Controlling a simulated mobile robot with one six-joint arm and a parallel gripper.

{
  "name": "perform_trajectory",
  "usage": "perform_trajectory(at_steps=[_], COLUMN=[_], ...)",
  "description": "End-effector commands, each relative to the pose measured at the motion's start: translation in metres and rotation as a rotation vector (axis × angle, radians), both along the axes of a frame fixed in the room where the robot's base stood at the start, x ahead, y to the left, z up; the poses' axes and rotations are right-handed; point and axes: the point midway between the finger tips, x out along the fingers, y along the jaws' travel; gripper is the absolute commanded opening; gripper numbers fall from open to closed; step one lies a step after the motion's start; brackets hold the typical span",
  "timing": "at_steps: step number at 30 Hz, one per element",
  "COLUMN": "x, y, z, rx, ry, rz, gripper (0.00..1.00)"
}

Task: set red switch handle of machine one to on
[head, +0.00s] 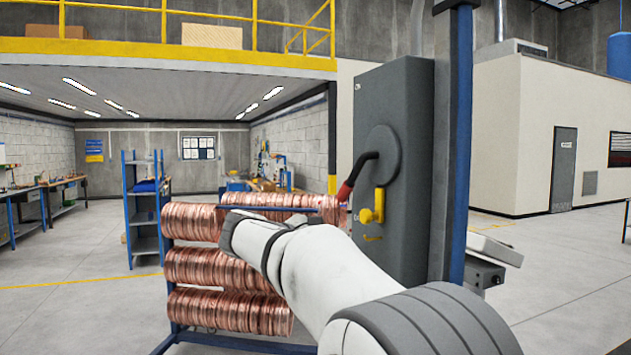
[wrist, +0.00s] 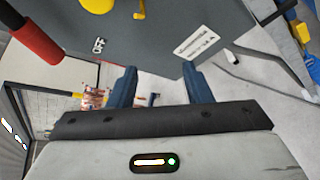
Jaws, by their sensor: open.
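The machine's grey switch box (head: 408,180) is mounted on a blue post. Its handle has a bent black lever (head: 366,160) and a red grip (head: 346,190) that points down and to the left. In the wrist view the red grip (wrist: 35,42) is at the upper left, near an OFF label (wrist: 99,46) on the grey box (wrist: 150,35). My gripper (wrist: 160,84) is open, with its two blue fingers apart and nothing between them. It is clear of the red grip.
A yellow fitting (head: 375,206) sticks out of the box near the red grip. Copper coils (head: 225,268) hang on a rack behind my arm. A blue shelf unit (head: 145,225) stands farther left. Open floor (head: 75,310) lies at the left.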

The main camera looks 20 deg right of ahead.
Motion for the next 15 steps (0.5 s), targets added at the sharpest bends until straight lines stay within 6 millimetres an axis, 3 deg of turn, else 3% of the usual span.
perform_trajectory(at_steps=[1, 3, 6, 11, 15], x=[0.018, 0.033, 0.046, 0.054, 0.059], y=[0.001, 0.002, 0.006, 0.004, -0.014], z=[0.032, 0.064, 0.095, 0.114, 0.115], rx=[-0.091, -0.205, -0.316, -0.389, -0.393], ry=[0.01, 0.023, 0.033, 0.038, 0.041], rz=[0.004, 0.002, -0.009, -0.022, -0.024], gripper=[0.45, 0.45, 0.45, 0.45, 0.45])
